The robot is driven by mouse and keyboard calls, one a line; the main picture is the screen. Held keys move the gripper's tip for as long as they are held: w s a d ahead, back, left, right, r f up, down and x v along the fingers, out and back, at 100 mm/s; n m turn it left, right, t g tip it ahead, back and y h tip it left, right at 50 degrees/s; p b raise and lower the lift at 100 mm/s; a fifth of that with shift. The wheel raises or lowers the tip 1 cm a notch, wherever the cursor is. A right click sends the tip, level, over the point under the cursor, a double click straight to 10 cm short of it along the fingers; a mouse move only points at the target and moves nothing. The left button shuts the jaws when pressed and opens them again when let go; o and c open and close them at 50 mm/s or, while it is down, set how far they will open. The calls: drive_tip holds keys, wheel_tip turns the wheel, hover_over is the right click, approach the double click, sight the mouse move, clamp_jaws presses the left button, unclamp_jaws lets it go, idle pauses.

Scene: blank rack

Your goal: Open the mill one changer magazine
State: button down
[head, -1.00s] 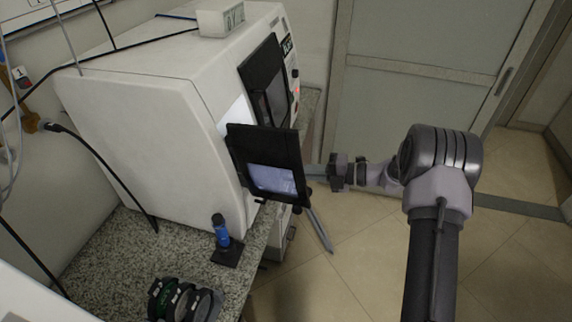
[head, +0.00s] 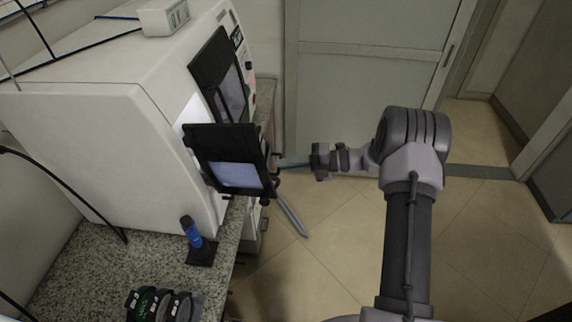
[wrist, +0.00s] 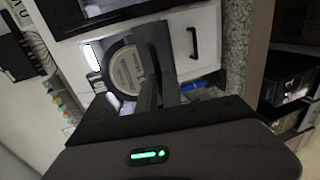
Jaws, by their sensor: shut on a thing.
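The mill (head: 90,130) is a large white machine on the left in the head view. A black door with a pale window (head: 238,174) stands swung out from its front, with a bright opening (head: 195,115) behind it. My gripper (head: 274,164) is at the door's right edge, shut on what seems to be its handle; the fingertips are partly hidden there. In the wrist view, my dark gripper fingers (wrist: 155,88) cover the grip itself. A round grey-and-white disc (wrist: 126,69) shows behind them. I cannot tell which part is labelled as the magazine.
A second black-framed door (head: 222,75) on the mill looks closed. A blue-and-black tool (head: 192,234) stands on the granite bench (head: 80,250), with several dark round holders (head: 160,304) in front. Tiled floor (head: 325,245) is open to the right, before a glass door (head: 370,95).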

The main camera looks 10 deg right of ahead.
drive_tip(key=c, duration=1.5)
unclamp_jaws()
drive_tip(key=p+v, duration=0.1)
drive_tip(key=v, duration=1.6)
drive_tip(key=shift+d+p, duration=0.2)
drive_tip(key=shift+p, duration=0.15)
